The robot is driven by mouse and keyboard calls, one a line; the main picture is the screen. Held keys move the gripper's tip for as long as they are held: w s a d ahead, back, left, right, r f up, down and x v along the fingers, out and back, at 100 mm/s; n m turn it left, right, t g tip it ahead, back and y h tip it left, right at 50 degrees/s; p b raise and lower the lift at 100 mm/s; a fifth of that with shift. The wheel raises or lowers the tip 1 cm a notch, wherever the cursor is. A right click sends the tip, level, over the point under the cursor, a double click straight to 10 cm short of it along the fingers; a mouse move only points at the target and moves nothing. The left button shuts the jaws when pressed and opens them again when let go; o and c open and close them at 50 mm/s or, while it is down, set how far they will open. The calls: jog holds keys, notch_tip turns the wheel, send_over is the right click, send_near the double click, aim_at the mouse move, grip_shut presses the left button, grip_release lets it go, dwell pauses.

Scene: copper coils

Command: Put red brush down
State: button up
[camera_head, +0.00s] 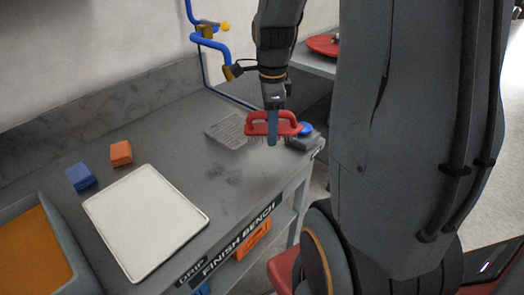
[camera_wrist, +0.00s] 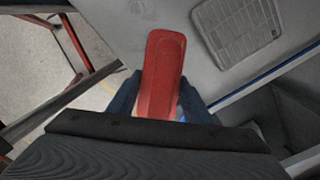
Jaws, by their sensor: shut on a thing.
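The red brush (camera_head: 258,128) has a red looped handle and dark bristles facing down. My gripper (camera_head: 272,128) is shut on its handle and holds it over the far right end of the grey bench (camera_head: 190,135). In the wrist view the brush (camera_wrist: 162,65) lies between the two dark fingers of my gripper (camera_wrist: 158,98). I cannot tell for sure whether the bristles touch the bench top. A grey ribbed mat (camera_head: 228,130) lies on the bench just left of the brush; it also shows in the wrist view (camera_wrist: 238,28).
A white tray (camera_head: 145,220), a blue block (camera_head: 80,177), an orange block (camera_head: 121,153) and a grey bin (camera_head: 78,262) with orange inside occupy the nearer left bench. Blue pipes (camera_head: 212,42) rise behind.

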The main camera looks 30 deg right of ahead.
send_over(269, 162)
notch_tip(269, 162, down, 6)
jog(key=shift+r+p, duration=0.25)
jog(key=shift+p, duration=0.15)
jog(key=shift+f+p, duration=0.35)
jog(key=shift+f, duration=1.85)
jog(key=shift+f, duration=0.15)
jog(key=o, duration=1.1)
jog(key=shift+s, duration=0.1)
